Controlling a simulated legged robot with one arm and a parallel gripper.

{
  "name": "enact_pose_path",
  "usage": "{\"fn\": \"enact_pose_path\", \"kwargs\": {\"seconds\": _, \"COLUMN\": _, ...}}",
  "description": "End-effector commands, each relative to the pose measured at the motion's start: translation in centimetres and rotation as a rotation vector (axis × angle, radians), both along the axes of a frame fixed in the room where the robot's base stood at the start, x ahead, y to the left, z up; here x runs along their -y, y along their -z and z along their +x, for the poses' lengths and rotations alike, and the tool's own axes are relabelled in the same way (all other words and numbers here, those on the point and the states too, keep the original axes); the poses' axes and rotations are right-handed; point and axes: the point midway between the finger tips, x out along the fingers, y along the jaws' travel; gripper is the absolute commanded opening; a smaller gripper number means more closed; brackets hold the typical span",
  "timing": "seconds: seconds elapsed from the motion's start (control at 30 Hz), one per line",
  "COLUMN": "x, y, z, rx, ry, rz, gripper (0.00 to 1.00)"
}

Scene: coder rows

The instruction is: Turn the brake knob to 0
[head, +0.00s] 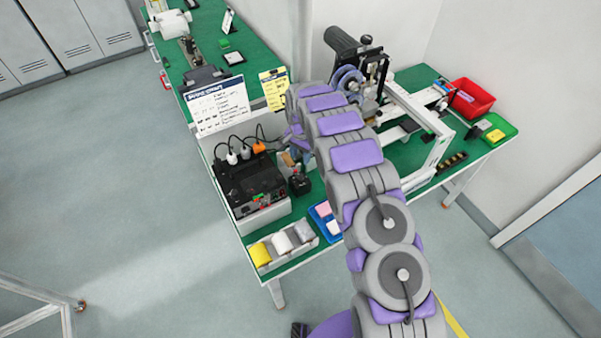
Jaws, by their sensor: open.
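My arm reaches from the bottom right up over the green bench and bends down at its far end. My gripper (296,150) is small in the head view, partly hidden by the arm, near the bench surface behind a small black box (300,184); its jaws are open. I cannot make out the brake knob or its setting. A black control unit (250,186) with small red and green marks on its front stands left of my gripper.
A printed sign (218,106) and a yellow notice (275,90) stand at the back. The floor at left is open.

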Motion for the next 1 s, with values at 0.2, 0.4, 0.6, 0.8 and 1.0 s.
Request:
{"fn": "enact_pose_path", "kwargs": {"seconds": 0.2, "x": -0.1, "y": 4.4, "z": 0.0, "rx": 0.0, "ry": -0.002, "rz": -0.001, "gripper": 0.45}}
{"fn": "enact_pose_path", "kwargs": {"seconds": 0.4, "x": 0.0, "y": 7.9, "z": -0.1, "rx": -0.002, "ry": -0.001, "rz": -0.001, "gripper": 0.45}}
{"fn": "enact_pose_path", "kwargs": {"seconds": 0.6, "x": 0.1, "y": 10.3, "z": -0.1, "rx": -0.002, "ry": -0.001, "rz": 0.0, "gripper": 0.45}}
{"fn": "enact_pose_path", "kwargs": {"seconds": 0.8, "x": 0.0, "y": 11.3, "z": 0.0, "rx": 0.002, "ry": -0.001, "rz": 0.0, "gripper": 0.45}}
{"fn": "enact_pose_path", "kwargs": {"seconds": 1.0, "x": -0.1, "y": 11.4, "z": 0.0, "rx": 0.003, "ry": -0.001, "rz": -0.002, "gripper": 0.45}}
